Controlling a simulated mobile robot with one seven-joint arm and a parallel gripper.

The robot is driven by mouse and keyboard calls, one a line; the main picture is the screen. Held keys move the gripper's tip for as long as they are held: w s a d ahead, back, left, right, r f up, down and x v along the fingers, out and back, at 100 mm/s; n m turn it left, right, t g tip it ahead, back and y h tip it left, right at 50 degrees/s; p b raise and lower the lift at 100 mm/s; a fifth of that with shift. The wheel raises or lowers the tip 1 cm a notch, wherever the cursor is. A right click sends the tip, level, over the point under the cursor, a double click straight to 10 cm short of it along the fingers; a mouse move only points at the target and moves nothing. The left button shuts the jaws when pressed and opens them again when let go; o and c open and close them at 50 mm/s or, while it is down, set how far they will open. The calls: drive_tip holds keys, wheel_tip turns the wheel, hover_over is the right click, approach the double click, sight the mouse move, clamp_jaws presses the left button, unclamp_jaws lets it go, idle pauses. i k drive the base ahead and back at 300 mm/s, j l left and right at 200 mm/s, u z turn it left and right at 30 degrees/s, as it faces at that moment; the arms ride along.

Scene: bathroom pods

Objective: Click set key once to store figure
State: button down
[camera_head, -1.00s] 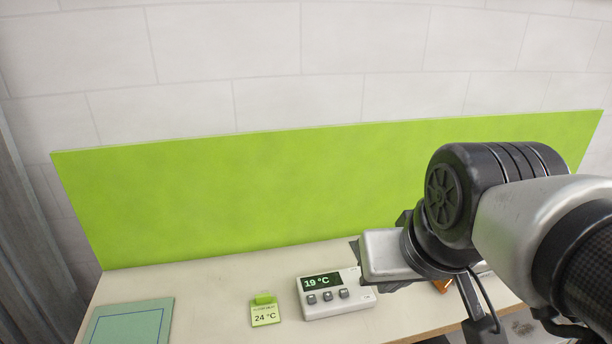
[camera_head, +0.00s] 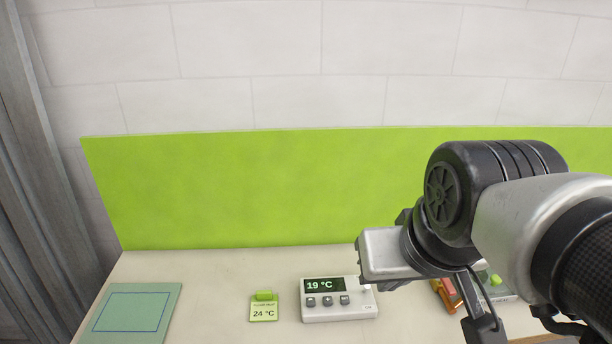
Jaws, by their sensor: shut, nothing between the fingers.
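A white control unit (camera_head: 339,308) stands on the counter at the lower middle. Its dark display (camera_head: 324,285) reads 19 °C. Below the display are three grey keys: a left key (camera_head: 311,302), a middle key (camera_head: 328,301) and a right key (camera_head: 345,300). Their labels are too small to read. A green-topped note card (camera_head: 264,308) left of the unit reads 24 °C. My gripper (camera_head: 387,257) is partly in view, shut and empty, at the unit's upper right in the picture. Its fingertips are hard to make out, and I see no contact with the keys.
A green mat (camera_head: 134,312) with a blue outline lies on the left of the pale counter (camera_head: 216,281). A lime-green panel (camera_head: 250,190) rises behind. An orange-brown object (camera_head: 447,293) and a green button (camera_head: 495,280) on a grey base are partly hidden by my arm.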

sight(344, 300)
drive_tip(key=k+z, duration=0.1)
drive_tip(key=z, duration=0.25)
drive_tip(key=k+z, duration=0.15)
drive_tip(key=z, duration=0.2)
drive_tip(key=k+l+z, duration=0.1)
drive_tip(key=z, duration=0.25)
